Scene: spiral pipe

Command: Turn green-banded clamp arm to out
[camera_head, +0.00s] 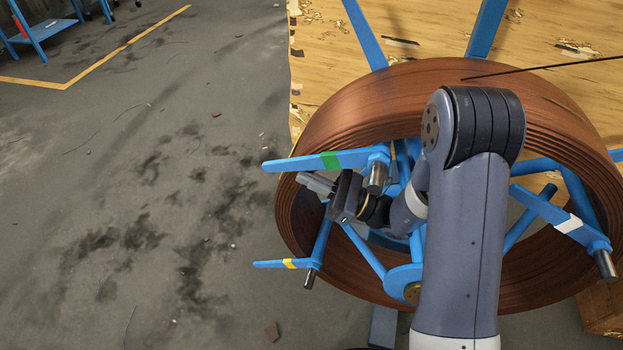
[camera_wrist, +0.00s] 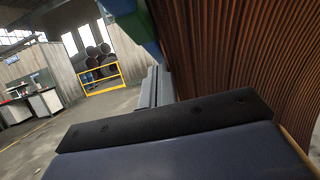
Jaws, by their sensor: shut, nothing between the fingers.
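The green-banded clamp arm (camera_head: 318,160) is a blue bar with a green band, at the upper left of the copper coil (camera_head: 400,85). It points left, past the coil's rim, from a pivot with a dark pin. My gripper (camera_head: 312,183) is shut and empty just below this arm, close to its underside; whether they touch I cannot tell. In the wrist view the gripper's fingers (camera_wrist: 150,88) show as grey bars beside the coil (camera_wrist: 220,60). A green and blue piece, likely the banded arm (camera_wrist: 138,25), shows above them.
A yellow-banded clamp arm (camera_head: 285,264) points left below my gripper. A white-banded arm (camera_head: 560,218) is at the right of the coil. Blue spokes (camera_head: 365,250) cross the coil's centre.

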